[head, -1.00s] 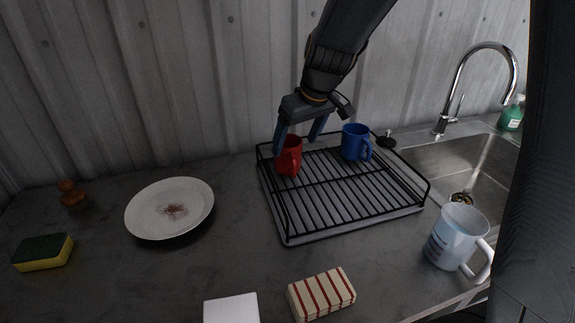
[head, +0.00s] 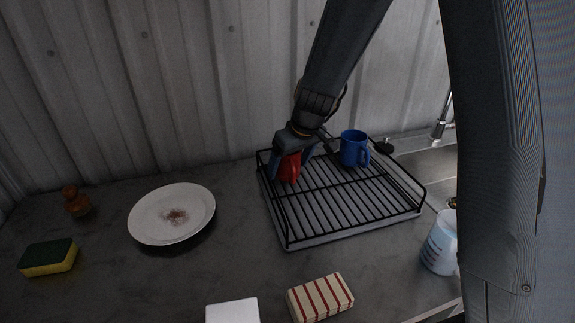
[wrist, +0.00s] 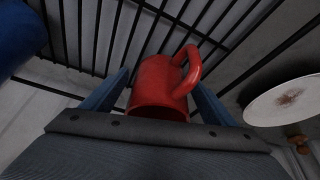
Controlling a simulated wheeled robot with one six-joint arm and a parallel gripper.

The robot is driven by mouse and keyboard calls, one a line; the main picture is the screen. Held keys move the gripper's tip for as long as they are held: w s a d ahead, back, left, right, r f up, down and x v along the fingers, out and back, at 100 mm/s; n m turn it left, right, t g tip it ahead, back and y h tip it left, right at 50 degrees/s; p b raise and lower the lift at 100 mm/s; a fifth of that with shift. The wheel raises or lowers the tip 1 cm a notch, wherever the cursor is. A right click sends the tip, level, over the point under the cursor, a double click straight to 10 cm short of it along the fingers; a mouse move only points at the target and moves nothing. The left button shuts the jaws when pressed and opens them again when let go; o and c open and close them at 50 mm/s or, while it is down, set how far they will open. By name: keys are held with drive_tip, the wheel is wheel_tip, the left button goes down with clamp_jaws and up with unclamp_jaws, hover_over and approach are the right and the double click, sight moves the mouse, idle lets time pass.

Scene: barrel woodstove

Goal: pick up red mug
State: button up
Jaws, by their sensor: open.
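The red mug (head: 290,168) stands in the left back part of the black dish rack (head: 352,199). My gripper (head: 291,169) is lowered over it, with one finger on either side. In the wrist view the red mug (wrist: 160,88) lies between the two blue-grey fingers of my gripper (wrist: 160,85), its handle pointing up and to the right. The fingers are open. I cannot tell whether either finger touches the mug. The gripper hides the upper part of the mug in the head view.
A blue mug (head: 354,149) stands in the rack to the right. A white plate (head: 172,213), a sponge (head: 48,257) and a striped box (head: 320,297) lie on the counter. A corrugated wall rises behind.

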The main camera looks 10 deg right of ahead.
drive_tip(key=c, duration=1.3)
drive_tip(key=shift+r, duration=0.1)
